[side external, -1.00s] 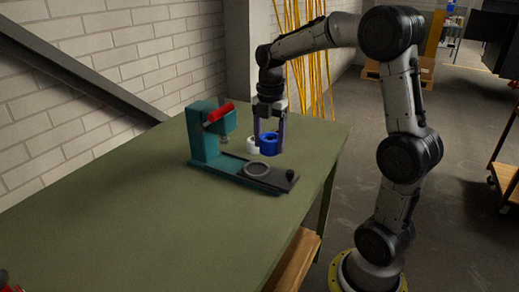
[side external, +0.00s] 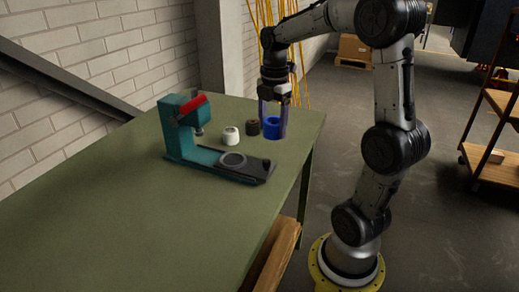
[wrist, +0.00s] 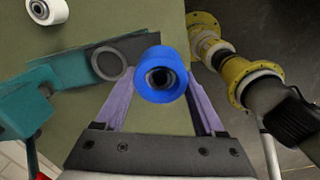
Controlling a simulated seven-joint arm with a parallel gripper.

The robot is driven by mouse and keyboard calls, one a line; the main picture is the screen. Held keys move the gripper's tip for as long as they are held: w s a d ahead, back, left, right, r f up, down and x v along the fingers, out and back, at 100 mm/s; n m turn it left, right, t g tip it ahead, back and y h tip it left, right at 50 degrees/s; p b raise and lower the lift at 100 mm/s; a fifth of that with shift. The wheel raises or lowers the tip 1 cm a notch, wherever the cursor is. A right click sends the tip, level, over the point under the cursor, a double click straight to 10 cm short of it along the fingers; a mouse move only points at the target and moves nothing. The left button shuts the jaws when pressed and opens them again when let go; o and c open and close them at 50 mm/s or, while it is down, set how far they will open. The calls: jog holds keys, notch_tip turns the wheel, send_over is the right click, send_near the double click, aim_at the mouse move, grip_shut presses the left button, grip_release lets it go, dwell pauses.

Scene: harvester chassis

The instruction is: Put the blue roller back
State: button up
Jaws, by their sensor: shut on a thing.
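The blue roller (side external: 272,127) is between the fingers of my gripper (side external: 273,120), near the table's far right corner. In the wrist view my gripper (wrist: 160,88) is shut on the blue roller (wrist: 161,62), whose dark bore faces the camera. I cannot tell whether the roller touches the table. A brown roller (side external: 253,128) stands just left of it, and a white roller (side external: 230,135) stands further left. The white roller also shows at the wrist view's top left (wrist: 47,10).
A teal press (side external: 183,130) with a red handle (side external: 193,104) stands left of the rollers. Its base carries a grey ring (side external: 232,160). The green table (side external: 120,215) is bare at the front left. Its right edge is close to my gripper.

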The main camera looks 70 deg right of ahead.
jog(key=d, duration=0.2)
jog(key=d+f+m, duration=0.1)
jog(key=shift+s+f, duration=0.1)
jog(key=shift+s, duration=0.3)
jog(key=w+d+f, duration=0.4)
jog(key=w+d, duration=0.2)
send_over(258, 150)
jog(key=f, duration=0.5)
jog(key=shift+s+a, duration=0.3)
jog(key=shift+w+d+f, duration=0.1)
jog(key=shift+f, duration=0.85)
jog(key=shift+w+d+f, duration=0.1)
jog(key=shift+f, duration=0.8)
jog(key=shift+f, duration=0.15)
